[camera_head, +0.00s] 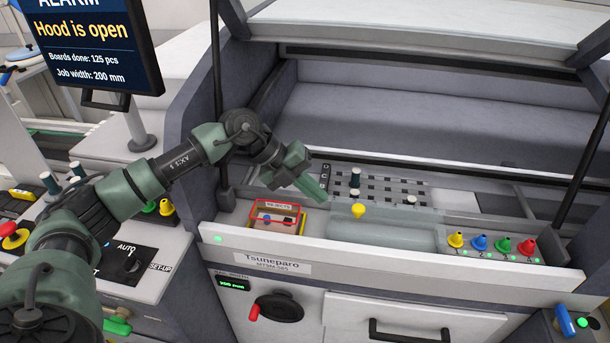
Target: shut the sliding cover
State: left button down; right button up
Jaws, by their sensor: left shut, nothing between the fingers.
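A see-through, pale green sliding cover (385,238) lies in the front ledge of the machine, right of the reject bin. A yellow knob-like piece (358,211) stands at its upper left part; I cannot tell if it is fixed to the cover. My left gripper (322,198) reaches in from the left, shut and empty, with its green fingers pointing down to the right. Its tips are just left of the cover's upper left corner and the yellow piece; I cannot tell whether they touch the cover. My right gripper is not in view.
A red-rimmed reject bin (277,216) sits left of the cover. A yellow nozzle (456,240), blue nozzle (479,243), green nozzle (502,246) and red nozzle (526,248) stand at right. Behind is a slotted plate (385,188) with pegs. The raised hood (420,28) hangs above; the monitor (92,48) reads "Hood is open".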

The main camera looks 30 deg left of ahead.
pick_arm(q)
jog(key=p, duration=0.2)
send_over(340, 216)
jog(key=shift+s+a+f, duration=0.1)
jog(key=shift+a+f, duration=0.15)
jog(key=shift+f, duration=0.3)
jog(key=shift+a+f, duration=0.2)
jog(key=shift+f, duration=0.35)
jog(key=shift+w+d+f, duration=0.2)
jog(key=shift+d+f, duration=0.05)
jog(key=shift+d, duration=0.15)
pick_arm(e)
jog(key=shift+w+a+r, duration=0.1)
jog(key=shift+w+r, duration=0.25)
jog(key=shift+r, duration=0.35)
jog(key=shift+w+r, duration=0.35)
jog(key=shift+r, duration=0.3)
